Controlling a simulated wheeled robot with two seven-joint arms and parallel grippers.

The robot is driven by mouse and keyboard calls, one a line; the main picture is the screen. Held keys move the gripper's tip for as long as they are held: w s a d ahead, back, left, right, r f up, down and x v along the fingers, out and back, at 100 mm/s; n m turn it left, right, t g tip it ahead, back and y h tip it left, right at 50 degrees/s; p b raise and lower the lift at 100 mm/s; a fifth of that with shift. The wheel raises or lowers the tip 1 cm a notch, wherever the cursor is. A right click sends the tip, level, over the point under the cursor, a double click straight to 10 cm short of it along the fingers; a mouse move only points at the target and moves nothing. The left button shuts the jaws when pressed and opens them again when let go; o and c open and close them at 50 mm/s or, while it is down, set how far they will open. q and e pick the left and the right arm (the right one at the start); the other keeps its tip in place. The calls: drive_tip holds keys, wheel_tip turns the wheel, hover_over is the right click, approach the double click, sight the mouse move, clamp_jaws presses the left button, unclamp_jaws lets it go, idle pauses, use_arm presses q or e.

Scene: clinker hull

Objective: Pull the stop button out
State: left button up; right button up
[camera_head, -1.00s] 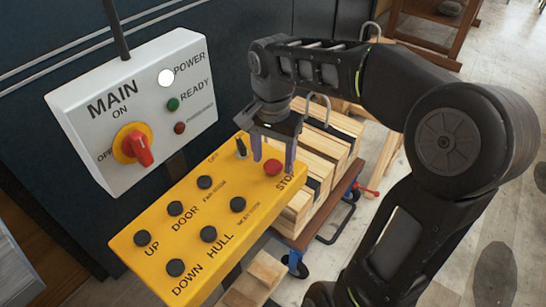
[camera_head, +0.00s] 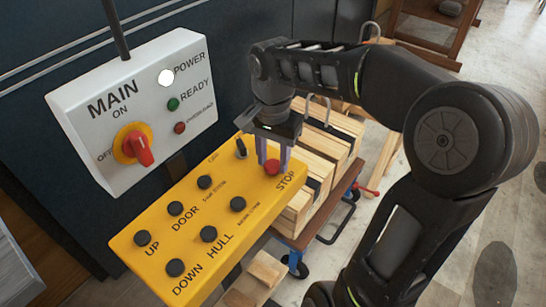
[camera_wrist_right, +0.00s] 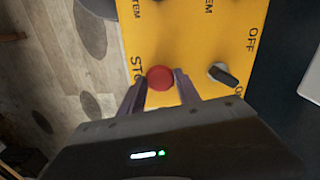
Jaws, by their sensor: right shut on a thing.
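The red stop button (camera_head: 272,167) sits at the far right end of the yellow control panel (camera_head: 157,243), beside the word STOP. My right gripper (camera_head: 273,160) has come down on it from above, with one finger on each side, and is shut on the button. In the right wrist view the red button (camera_wrist_right: 160,78) shows between the fingertips of my right gripper (camera_wrist_right: 159,82). Whether the button is pressed in or out I cannot tell. My left gripper is not in view.
A black selector switch (camera_head: 241,148) stands close to the left of the gripper. Several black buttons lie along the panel. A white box with a red rotary switch (camera_head: 140,148) hangs behind. Stacked timber (camera_head: 325,150) on a cart is to the right.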

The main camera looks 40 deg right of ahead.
clamp_jaws()
drive_tip(key=shift+w+r, duration=0.1)
drive_tip(key=shift+r, duration=0.4)
drive_tip(key=o, duration=1.2)
unclamp_jaws()
drive_tip(key=shift+r, duration=0.1)
